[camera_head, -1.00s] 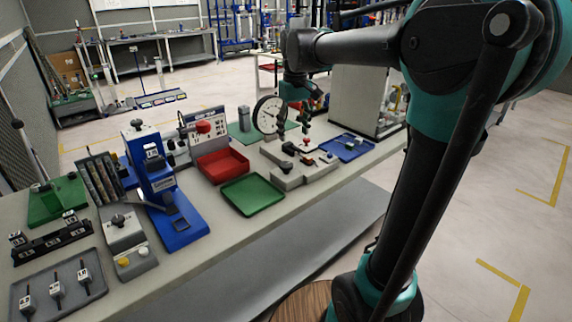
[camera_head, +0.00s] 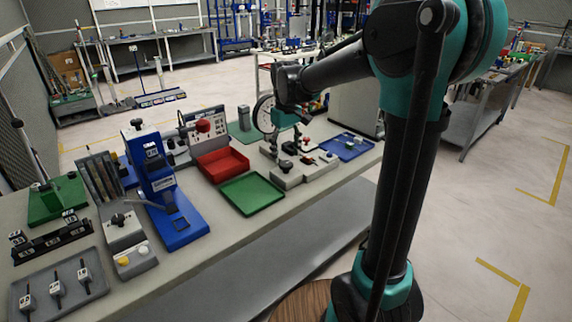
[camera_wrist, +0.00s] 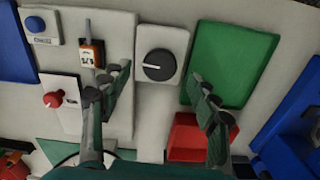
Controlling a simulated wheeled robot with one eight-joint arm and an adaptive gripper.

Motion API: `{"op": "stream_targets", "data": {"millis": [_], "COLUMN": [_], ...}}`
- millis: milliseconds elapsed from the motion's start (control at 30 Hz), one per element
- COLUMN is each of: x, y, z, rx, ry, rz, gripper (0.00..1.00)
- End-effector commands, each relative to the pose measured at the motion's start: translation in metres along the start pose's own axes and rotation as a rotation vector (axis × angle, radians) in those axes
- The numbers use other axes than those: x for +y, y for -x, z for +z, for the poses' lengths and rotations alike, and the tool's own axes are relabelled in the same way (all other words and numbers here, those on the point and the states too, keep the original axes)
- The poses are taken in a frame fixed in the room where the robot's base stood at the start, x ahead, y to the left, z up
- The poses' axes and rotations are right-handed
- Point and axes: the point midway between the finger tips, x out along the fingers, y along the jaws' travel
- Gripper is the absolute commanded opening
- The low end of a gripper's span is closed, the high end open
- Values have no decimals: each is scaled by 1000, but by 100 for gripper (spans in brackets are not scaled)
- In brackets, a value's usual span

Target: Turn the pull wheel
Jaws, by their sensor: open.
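A round black knob with a white pointer line (camera_wrist: 160,66) sits on a light grey box. It is the most wheel-like control near my gripper, but I cannot tell for sure that it is the pull wheel. In the head view a black knob (camera_head: 287,165) on the grey fixture (camera_head: 290,181) appears to be the same one. My gripper (camera_wrist: 160,82) is open and empty. Its fingers are spread, one to each side of the knob in the wrist view and apart from it. In the head view my gripper hangs above the fixture, its fingertips small and unclear.
A grey panel beside the knob carries a red knob (camera_wrist: 54,99), an orange-bodied switch (camera_wrist: 92,54) and a blue button (camera_wrist: 36,24). A green tray (camera_head: 252,194), a red bin (camera_head: 222,164) and a blue tray (camera_head: 347,146) stand close by.

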Motion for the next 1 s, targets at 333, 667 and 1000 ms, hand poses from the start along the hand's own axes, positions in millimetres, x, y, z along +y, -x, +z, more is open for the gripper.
{"op": "stream_targets", "data": {"millis": [333,667,1000], "x": [0,0,0], "y": [-43,-47,-47], "z": [0,0,0], "rx": [0,0,0], "ry": [0,0,0], "rz": [0,0,0], "gripper": [61,61,24]}}
